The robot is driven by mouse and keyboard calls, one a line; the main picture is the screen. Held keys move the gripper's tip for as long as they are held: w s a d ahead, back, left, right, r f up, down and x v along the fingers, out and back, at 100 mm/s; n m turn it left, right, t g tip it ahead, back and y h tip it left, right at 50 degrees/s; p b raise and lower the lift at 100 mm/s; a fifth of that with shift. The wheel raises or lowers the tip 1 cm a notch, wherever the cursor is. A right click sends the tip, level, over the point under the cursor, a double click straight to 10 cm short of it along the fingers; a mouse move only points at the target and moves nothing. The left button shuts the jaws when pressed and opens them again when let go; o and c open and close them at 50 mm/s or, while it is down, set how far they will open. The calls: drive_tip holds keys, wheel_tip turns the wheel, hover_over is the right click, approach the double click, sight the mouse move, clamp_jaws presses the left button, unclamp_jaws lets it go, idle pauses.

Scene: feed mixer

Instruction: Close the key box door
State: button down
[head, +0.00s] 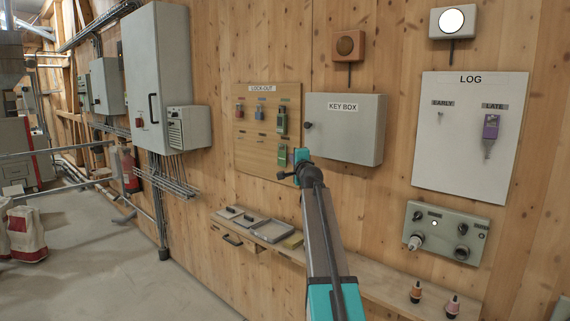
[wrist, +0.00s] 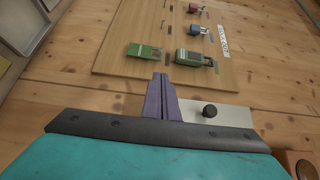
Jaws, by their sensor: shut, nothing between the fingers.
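The key box (head: 345,140) is a pale grey box on the wooden wall, with its label on the front. Its door looks flat against the box in the head view, with no gap that I can see. A dark round knob (head: 308,125) sits at the door's left edge. In the wrist view the knob (wrist: 209,110) shows on the pale door (wrist: 232,116), just right of my fingers. My gripper (wrist: 160,82) is shut and empty, in front of the wall near the box's lower left. Its fingertips are hard to make out in the head view.
The lock-out board (head: 250,150) with several padlocks hangs just left of the key box. A narrow shelf (head: 350,280) with trays runs below. A log board (head: 440,165) and a control box (head: 446,232) are to the right.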

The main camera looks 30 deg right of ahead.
drive_tip(key=shift+s+a+b, duration=0.15)
drive_tip(key=shift+s+a, duration=0.1)
drive_tip(key=shift+a, duration=0.6)
drive_tip(key=shift+s+a+b, duration=0.1)
drive_tip(key=shift+s+a, duration=0.15)
drive_tip(key=shift+a, duration=0.6)
drive_tip(key=shift+s+a+b, duration=0.15)
drive_tip(key=shift+s+a, duration=0.1)
drive_tip(key=shift+a, duration=0.6)
drive_tip(key=shift+a, duration=0.1)
